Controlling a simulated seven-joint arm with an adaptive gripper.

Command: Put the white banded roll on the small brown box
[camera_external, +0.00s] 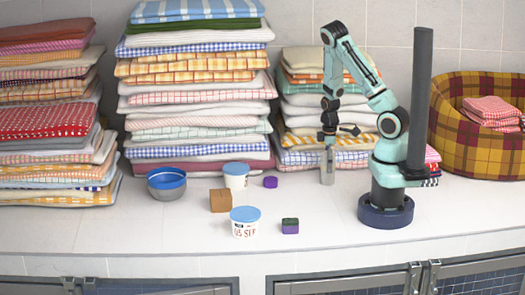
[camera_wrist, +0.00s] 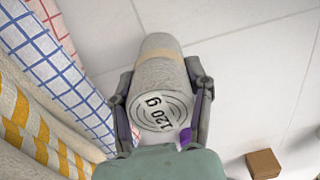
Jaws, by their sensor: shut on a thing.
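The white banded roll (camera_wrist: 163,75) is a pale grey-white cylinder with a tan band and "120 g" printed on its end. My gripper (camera_wrist: 160,103) is shut on it, with one finger on each side. In the external view the roll (camera_external: 328,168) hangs upright below my gripper (camera_external: 328,147), in front of the towel stacks. I cannot tell whether its lower end touches the counter. The small brown box (camera_external: 222,200) stands on the counter, well to the left of my gripper. It also shows at the lower right of the wrist view (camera_wrist: 262,164). Its top is bare.
Around the box stand a blue-lidded tub (camera_external: 245,222), another blue-lidded tub (camera_external: 236,176), a blue-rimmed bowl (camera_external: 166,184), a purple block (camera_external: 270,182) and a green-topped purple block (camera_external: 290,226). Towel stacks (camera_external: 195,100) line the back. A plaid basket (camera_external: 465,135) sits right. Open counter lies between.

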